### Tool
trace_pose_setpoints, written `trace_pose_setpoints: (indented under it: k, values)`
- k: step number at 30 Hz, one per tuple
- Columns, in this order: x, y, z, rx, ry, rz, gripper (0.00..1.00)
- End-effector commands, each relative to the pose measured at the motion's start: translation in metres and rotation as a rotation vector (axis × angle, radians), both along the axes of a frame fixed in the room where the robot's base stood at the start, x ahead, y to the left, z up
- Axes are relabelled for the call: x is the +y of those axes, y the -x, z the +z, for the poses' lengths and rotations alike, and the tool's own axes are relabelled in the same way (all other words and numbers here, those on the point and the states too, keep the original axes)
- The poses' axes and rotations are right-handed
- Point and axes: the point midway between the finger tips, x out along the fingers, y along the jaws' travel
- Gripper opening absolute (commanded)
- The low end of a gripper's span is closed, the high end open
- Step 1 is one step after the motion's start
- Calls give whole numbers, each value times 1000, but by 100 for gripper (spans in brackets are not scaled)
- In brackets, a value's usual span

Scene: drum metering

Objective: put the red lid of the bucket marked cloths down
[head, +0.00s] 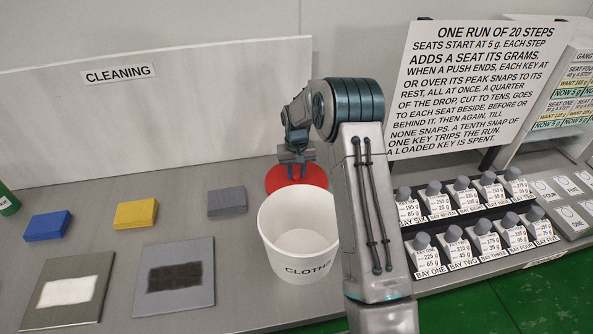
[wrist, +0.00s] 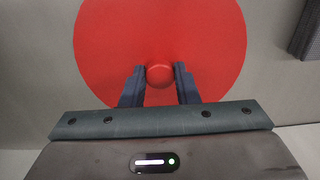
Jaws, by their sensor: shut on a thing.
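The red lid (head: 285,183) is a flat round disc just behind the white bucket marked cloths (head: 284,252), at or close above the grey worktop; I cannot tell if it touches. In the wrist view the lid (wrist: 110,50) fills the middle, with a round red knob (wrist: 159,76) at its centre. My gripper (head: 296,168) is above the lid, pointing down, and its two dark fingers (wrist: 159,82) are shut on the knob. The bucket stands upright and open, and its visible inside is empty. My arm hides part of its right side.
Blue (head: 47,226), yellow (head: 136,214) and grey (head: 227,201) blocks lie to the left, with two panels (head: 174,308) in front. Rows of bay keys (head: 470,227) stand to the right. A wall with a CLEANING sign (head: 118,74) rises behind. Worktop between the grey block and lid is clear.

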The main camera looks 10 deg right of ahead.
Motion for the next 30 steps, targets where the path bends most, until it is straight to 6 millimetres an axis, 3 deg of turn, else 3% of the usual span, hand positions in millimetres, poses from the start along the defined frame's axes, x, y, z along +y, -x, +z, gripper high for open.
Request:
trace_pose_setpoints:
  k: [6,7,9,21,30]
  values:
    - [0,0,-4,-1,0,0,0]
    - [0,0,-3,0,0,0,36]
    - [0,0,-3,0,0,0,49]
    - [0,-1,5,-3,0,0,49]
    - [0,-1,66,-6,0,-1,49]
